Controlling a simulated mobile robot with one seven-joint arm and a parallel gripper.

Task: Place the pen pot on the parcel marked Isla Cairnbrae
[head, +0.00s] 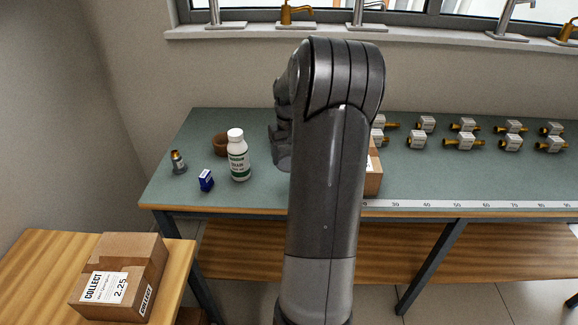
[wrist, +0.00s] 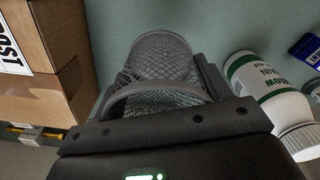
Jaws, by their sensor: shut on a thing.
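The pen pot (wrist: 155,62) is a grey wire-mesh cup. In the wrist view it is between the fingers of my gripper (wrist: 158,88), which is shut on it. In the head view my arm hides most of the gripper and pot. One cardboard parcel (head: 374,178) stands on the green bench, mostly behind my arm; a parcel with a label ending in "OST" is left of the pot in the wrist view (wrist: 50,55). Another parcel (head: 136,250), labelled "COLLECT" and "2.25", lies on the wooden table at lower left. I cannot read the name Isla Cairnbrae on either.
A white bottle with a green label (head: 238,160) stands left of my arm, close right of my gripper in the wrist view (wrist: 265,88). Several brass valves (head: 463,142) line the bench's right.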

